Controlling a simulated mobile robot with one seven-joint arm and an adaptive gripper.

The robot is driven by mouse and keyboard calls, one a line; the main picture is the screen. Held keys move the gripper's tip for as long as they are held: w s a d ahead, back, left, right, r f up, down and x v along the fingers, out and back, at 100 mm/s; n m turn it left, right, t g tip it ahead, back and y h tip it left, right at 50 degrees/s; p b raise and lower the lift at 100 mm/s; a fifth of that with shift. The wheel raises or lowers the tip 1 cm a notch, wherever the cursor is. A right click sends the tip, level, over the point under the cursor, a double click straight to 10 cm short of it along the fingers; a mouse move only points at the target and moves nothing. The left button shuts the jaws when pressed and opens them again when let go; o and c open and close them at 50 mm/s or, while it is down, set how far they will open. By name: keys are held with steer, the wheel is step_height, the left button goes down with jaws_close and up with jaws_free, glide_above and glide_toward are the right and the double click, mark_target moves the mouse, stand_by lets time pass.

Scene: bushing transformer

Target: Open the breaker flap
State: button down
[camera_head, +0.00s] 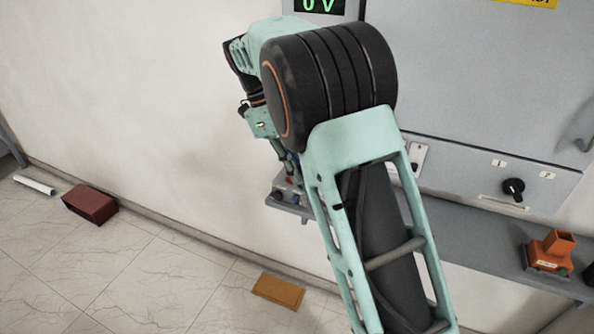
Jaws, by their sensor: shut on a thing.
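My gripper (289,170) shows small and partly hidden behind my own arm, pointing down left of centre. Its fingers are shut on a small part at a grey device (290,193) with red and blue bits, by the left end of the shelf. My arm covers much of this area, so I cannot tell exactly what part is held. No breaker flap can be made out clearly. A white plate with a dark slot (418,157) is on the grey cabinet (480,80), right of my arm.
The grey shelf (475,240) runs below the cabinet. A black rotary knob (513,188) sits between labels 1 and 2. An orange object (550,252) stands on the shelf. A dark red block (90,204), a white tube (34,185) and an orange-brown block (278,291) lie on the tiled floor.

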steer(key=shift+d, duration=0.1)
steer(key=c, duration=2.1)
jaws_free()
steer(key=shift+r, duration=0.1)
steer(key=v, duration=1.1)
steer(key=shift+a+r, duration=0.25)
steer(key=shift+r, duration=0.1)
steer(key=shift+w, duration=0.1)
steer(key=shift+r, duration=0.1)
